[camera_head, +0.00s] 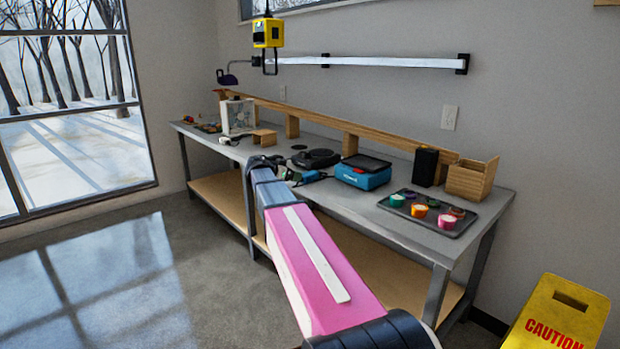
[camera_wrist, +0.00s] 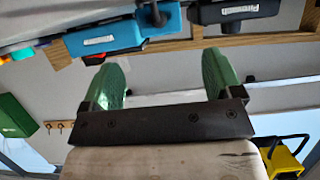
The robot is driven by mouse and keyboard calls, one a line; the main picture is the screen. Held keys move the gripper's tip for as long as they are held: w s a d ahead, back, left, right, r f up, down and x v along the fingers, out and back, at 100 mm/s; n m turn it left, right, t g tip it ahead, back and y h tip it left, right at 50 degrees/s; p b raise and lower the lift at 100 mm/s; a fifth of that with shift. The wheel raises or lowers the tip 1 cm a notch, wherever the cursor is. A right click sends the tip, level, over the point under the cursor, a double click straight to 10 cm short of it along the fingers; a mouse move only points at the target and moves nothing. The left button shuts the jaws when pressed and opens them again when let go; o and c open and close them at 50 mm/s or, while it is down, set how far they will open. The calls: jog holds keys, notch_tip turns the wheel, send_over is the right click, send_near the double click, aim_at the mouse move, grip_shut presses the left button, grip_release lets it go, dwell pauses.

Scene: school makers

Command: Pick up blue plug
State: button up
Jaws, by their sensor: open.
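A small blue object with dark parts (camera_head: 312,177), possibly the blue plug, lies on the workbench (camera_head: 405,222) just right of my arm's end in the head view. I cannot make out its shape. The wrist view looks upside down and shows a blue piece with a dark cord-like part (camera_wrist: 172,19) at the top; I cannot tell whether it is the same object. My gripper (camera_wrist: 162,60) is open, its two green fingers wide apart with nothing between them. In the head view my arm hides part of the bench and the fingers are not clear.
A teal box with a black top (camera_head: 363,176) stands right of the blue object, with a round black item (camera_head: 316,158) behind. A dark tray (camera_head: 447,228) of coloured cups and a wooden box (camera_head: 471,179) are farther right. A yellow caution sign (camera_head: 560,315) stands on the floor.

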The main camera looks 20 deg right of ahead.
aim_at(306, 174)
jog(key=x, duration=0.8)
jog(key=shift+a+f, duration=0.2)
jog(key=shift+f, duration=0.2)
jog(key=c, duration=1.1)
jog(key=shift+r, duration=0.8)
notch_tip(306, 174, up, 3)
jog(key=shift+f, duration=0.1)
jog(key=a+r, duration=0.2)
jog(key=a, duration=0.2)
jog(key=a+r, duration=0.2)
jog(key=a, duration=0.1)
jog(key=a+r, duration=0.2)
jog(key=a, duration=0.2)
jog(key=shift+w+a+r, duration=0.25)
jog(key=shift+a+r, duration=0.1)
